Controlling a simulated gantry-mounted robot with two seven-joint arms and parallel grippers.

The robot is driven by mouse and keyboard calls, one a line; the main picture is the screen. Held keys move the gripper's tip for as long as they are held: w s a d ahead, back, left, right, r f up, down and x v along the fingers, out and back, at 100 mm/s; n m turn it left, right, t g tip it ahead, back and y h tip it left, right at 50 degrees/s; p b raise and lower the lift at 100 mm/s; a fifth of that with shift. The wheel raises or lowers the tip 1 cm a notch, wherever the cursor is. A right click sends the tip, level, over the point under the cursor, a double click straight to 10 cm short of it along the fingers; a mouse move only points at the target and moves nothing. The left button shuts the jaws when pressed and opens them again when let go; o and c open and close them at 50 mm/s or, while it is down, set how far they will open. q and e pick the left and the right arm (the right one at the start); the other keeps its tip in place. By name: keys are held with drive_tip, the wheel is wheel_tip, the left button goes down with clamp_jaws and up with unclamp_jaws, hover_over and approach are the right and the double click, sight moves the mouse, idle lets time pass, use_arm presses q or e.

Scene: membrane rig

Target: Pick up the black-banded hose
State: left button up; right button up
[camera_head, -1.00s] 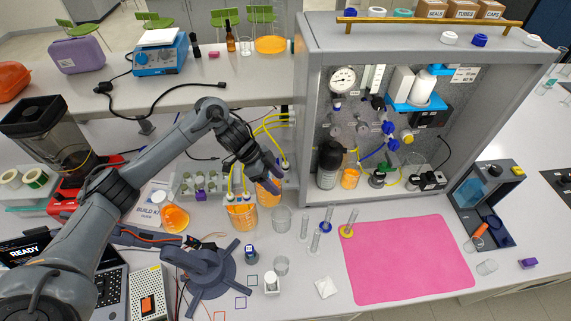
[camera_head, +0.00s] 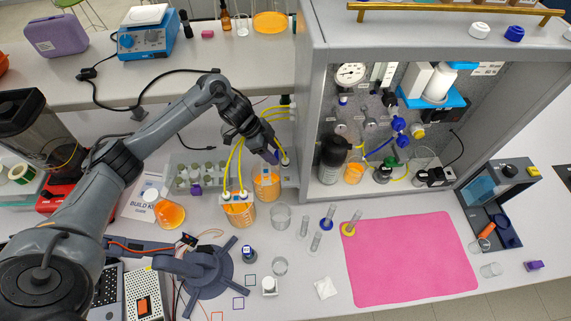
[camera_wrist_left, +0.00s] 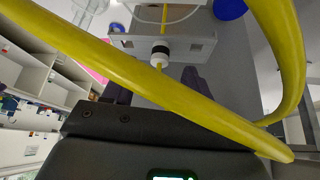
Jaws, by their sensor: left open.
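The black-banded hose is a yellow hose ending in a white fitting with a black band (camera_wrist_left: 160,54), at a grey bracket in the left wrist view. In the head view a fitting at the bracket (camera_head: 286,159) shows just right of my left gripper (camera_head: 273,156). My left gripper is open and empty. Its dark purple fingers, in the wrist view (camera_wrist_left: 155,87), point toward the banded fitting, which lies beyond them and roughly between them. A yellow hose crosses close in front of the wrist camera and hides part of the fingers. My right gripper is not in view.
Two beakers of orange liquid (camera_head: 240,214) stand under and beside the arm, with yellow hoses in the nearer one. The grey cabinet (camera_head: 312,120) rises right of the bracket. Empty glassware (camera_head: 280,216) stands in front.

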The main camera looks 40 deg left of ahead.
sight(283, 160)
use_arm(q)
drive_tip(key=p+x, duration=0.1)
drive_tip(key=x, duration=0.3)
drive_tip(key=shift+w+d+f, duration=0.1)
drive_tip(key=shift+w+d, duration=0.05)
drive_tip(key=shift+d, duration=0.05)
drive_tip(key=shift+w+d+f, duration=0.1)
drive_tip(key=shift+f, duration=0.25)
clamp_jaws()
